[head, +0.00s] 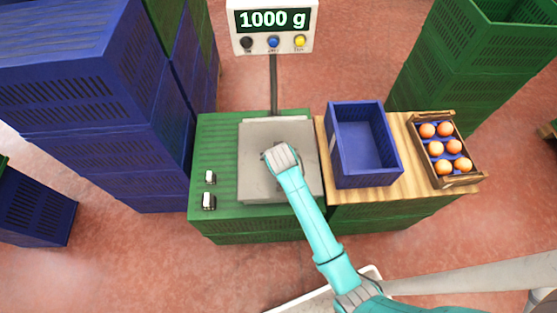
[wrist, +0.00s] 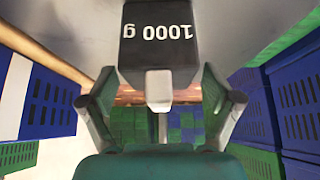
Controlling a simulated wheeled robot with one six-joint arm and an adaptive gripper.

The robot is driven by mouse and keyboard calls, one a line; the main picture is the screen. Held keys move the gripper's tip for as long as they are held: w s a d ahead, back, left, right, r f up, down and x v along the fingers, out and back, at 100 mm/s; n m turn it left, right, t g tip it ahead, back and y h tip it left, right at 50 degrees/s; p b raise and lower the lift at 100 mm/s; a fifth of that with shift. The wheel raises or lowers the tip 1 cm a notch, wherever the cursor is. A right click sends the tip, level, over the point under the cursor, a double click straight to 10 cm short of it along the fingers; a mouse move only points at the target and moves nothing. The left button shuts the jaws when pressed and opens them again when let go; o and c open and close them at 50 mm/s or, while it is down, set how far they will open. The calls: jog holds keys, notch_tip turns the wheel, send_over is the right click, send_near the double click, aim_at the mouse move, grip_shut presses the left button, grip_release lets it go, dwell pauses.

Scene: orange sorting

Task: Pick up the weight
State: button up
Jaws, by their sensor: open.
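The weight (wrist: 160,40) is a dark block with "1000 g" on it, upside down in the wrist view. Its pale knob (wrist: 158,88) lies between the two spread fingers of my gripper (wrist: 158,98), with a gap on each side. In the head view my gripper (head: 280,158) is over the scale's grey plate (head: 258,132) and largely hides what is under it. The scale display (head: 272,20) reads 1000 g. My gripper is open and holds nothing.
Two small black-and-white weights (head: 209,190) stand on the green crate left of the plate. Right of it, an empty blue crate (head: 343,170) and a wooden box (head: 470,178) of several oranges stand on a wooden board. Stacked blue crates (head: 90,120) rise at left.

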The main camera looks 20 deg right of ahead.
jog(key=shift+w+f, duration=0.2)
jog(key=shift+f, duration=0.1)
jog(key=shift+c, duration=0.2)
jog(key=shift+r, duration=0.1)
grip_shut()
jog(key=shift+r, duration=0.1)
notch_tip(320, 180, up, 9)
jog(key=shift+r, duration=0.35)
